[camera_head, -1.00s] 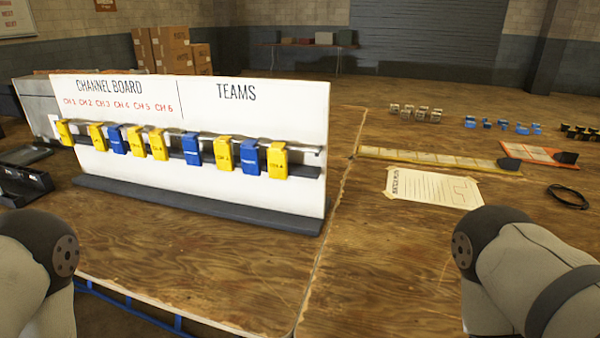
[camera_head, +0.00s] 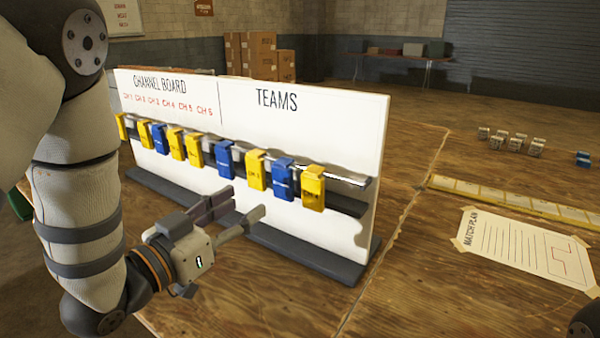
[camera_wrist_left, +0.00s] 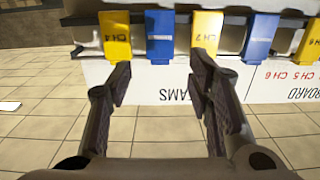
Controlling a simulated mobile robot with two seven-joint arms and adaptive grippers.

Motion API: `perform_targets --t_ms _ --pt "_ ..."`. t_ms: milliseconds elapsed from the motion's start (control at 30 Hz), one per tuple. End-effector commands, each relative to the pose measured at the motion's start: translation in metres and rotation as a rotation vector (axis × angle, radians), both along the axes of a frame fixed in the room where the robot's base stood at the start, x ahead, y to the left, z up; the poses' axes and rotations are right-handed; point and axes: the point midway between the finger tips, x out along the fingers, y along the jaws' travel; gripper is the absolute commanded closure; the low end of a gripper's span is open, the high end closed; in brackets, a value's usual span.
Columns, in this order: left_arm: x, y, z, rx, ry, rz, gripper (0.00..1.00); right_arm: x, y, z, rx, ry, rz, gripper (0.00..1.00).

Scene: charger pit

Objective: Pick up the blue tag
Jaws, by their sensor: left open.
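Several blue and yellow tags hang in a row on the rail of the white channel board. One blue tag (camera_head: 284,177) hangs in the TEAMS half between two yellow tags, and further blue ones hang left of it (camera_head: 223,157) and (camera_head: 162,140). My left gripper (camera_head: 245,202) is open and empty in front of the board, below the tag row. In the left wrist view, where the board appears upside down, a blue tag (camera_wrist_left: 160,35) lies ahead between the open fingertips (camera_wrist_left: 160,65), apart from them.
Yellow tags (camera_head: 313,187) and (camera_wrist_left: 205,35) hang close beside the blue one. The board (camera_head: 340,125) stands on a dark base on the wooden table. A match plan sheet (camera_head: 520,246) lies at right. The table in front of the board is largely clear.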

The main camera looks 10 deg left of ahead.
Motion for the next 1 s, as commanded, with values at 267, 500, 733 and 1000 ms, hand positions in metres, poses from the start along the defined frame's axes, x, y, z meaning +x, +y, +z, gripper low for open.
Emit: perform_targets --t_ms 267,500,733,1000 --pt "0.053 -0.019 -0.002 0.0 0.001 -0.001 0.53 -0.005 0.0 -0.004 0.001 0.017 0.001 0.6" --pt "0.09 -0.033 -0.007 0.0 0.002 -0.002 0.53 -0.009 0.0 -0.008 0.0 0.029 0.001 0.6" --pt "0.108 -0.038 -0.005 0.0 0.002 0.001 0.53 -0.01 0.0 -0.009 0.001 0.032 0.001 0.6" --pt "0.107 -0.038 -0.005 -0.001 0.001 0.001 0.87 -0.01 0.0 -0.009 0.001 0.031 0.001 0.6"
